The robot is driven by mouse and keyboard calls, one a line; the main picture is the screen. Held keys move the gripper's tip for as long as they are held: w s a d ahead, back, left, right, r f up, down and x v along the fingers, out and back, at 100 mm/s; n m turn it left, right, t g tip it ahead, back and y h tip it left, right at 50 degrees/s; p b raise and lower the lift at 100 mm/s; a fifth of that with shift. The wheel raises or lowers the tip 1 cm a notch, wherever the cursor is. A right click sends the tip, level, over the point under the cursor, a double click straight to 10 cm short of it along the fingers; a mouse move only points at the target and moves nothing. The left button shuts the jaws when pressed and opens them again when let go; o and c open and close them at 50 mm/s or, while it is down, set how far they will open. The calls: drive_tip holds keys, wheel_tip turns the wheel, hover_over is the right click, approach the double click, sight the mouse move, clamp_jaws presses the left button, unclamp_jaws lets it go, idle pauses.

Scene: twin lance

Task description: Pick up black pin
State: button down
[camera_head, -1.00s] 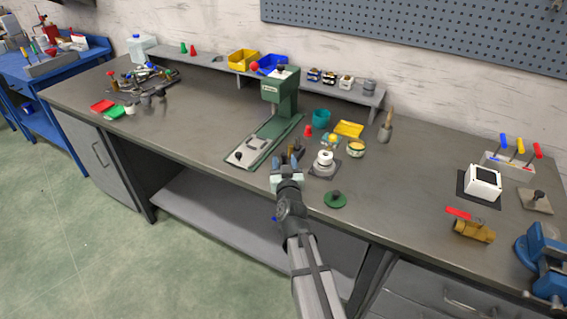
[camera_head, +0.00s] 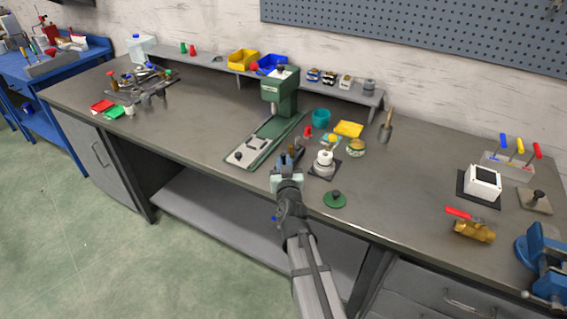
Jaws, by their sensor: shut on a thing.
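My gripper (camera_head: 288,164) is at the front part of the bench, just right of the green press's base. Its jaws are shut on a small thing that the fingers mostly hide. A small dark upright shape (camera_head: 297,149) shows right at the fingertips. It may be the black pin, but it is too small to tell for sure. The green press (camera_head: 281,92) stands behind the gripper, and its long base plate (camera_head: 250,150) runs toward the bench's front edge.
A white-topped round piece on a dark plate (camera_head: 324,161) stands close to the right of my gripper. A green disc with a black knob (camera_head: 335,199) lies near the front edge. A red piece (camera_head: 308,131), teal cup (camera_head: 321,116) and yellow tray (camera_head: 349,129) are behind.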

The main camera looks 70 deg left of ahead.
sight(284, 154)
drive_tip(key=shift+r, duration=0.15)
drive_tip(key=shift+r, duration=1.55)
drive_tip(key=s+d, duration=0.1)
drive_tip(key=d, duration=0.8)
drive_tip(key=s+d, duration=0.2)
drive_tip(key=d, duration=0.6)
drive_tip(key=shift+s+d, duration=0.25)
drive_tip(key=shift+d, duration=0.1)
drive_tip(key=w+a, duration=0.1)
drive_tip(key=a, duration=0.5)
drive_tip(key=w+a, duration=0.1)
drive_tip(key=a, duration=0.5)
drive_tip(key=w+a, duration=0.1)
drive_tip(key=a, duration=0.4)
drive_tip(key=shift+w+a+f, duration=0.3)
drive_tip(key=shift+a+f, duration=0.05)
drive_tip(key=shift+a, duration=0.05)
drive_tip(key=shift+f, duration=0.35)
